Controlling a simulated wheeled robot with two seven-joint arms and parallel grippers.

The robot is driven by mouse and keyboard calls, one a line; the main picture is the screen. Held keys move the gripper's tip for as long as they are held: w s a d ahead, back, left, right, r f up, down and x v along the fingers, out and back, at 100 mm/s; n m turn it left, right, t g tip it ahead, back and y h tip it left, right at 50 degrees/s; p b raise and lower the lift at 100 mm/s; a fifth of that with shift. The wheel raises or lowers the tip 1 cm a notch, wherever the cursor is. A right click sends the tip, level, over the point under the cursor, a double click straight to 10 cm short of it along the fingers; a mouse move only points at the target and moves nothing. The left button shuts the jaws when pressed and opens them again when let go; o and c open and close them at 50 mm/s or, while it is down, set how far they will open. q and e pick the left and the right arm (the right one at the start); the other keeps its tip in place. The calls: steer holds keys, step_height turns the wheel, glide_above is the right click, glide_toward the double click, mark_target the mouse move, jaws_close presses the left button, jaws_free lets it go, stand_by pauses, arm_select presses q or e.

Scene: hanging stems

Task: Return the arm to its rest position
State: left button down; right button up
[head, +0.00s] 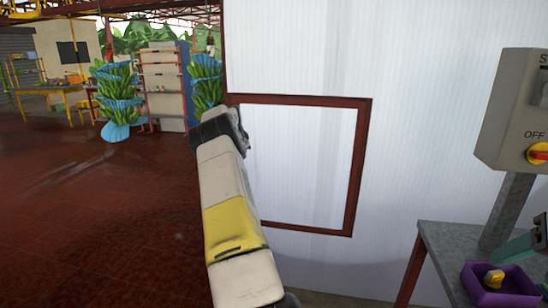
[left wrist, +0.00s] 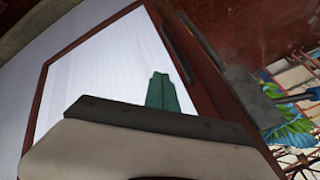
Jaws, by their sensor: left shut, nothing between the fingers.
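My left arm comes up from the bottom middle of the head view, white with a yellow band. Its dark end with my left gripper (head: 238,122) is up in front of the white wall panel, near the left side of a red-brown frame. The fingers are hardly visible there. In the left wrist view the green fingers (left wrist: 163,92) rise close together behind the dark-edged hand, with nothing between them.
The red-brown frame (head: 364,165) sits on the white wall (head: 420,90). At right are a grey control box (head: 512,115), a metal table (head: 440,238) and a purple tray (head: 485,296) holding a yellow item, with a teal object beside it. Hanging banana bunches (head: 118,95) and open red floor (head: 80,210) lie left.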

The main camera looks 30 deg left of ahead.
arm_select(q)
steer(key=s+a+r, duration=0.1)
steer(key=s+r, duration=0.4)
steer(key=r, duration=0.1)
steer(key=shift+a, duration=0.35)
steer(key=shift+w+r, duration=0.1)
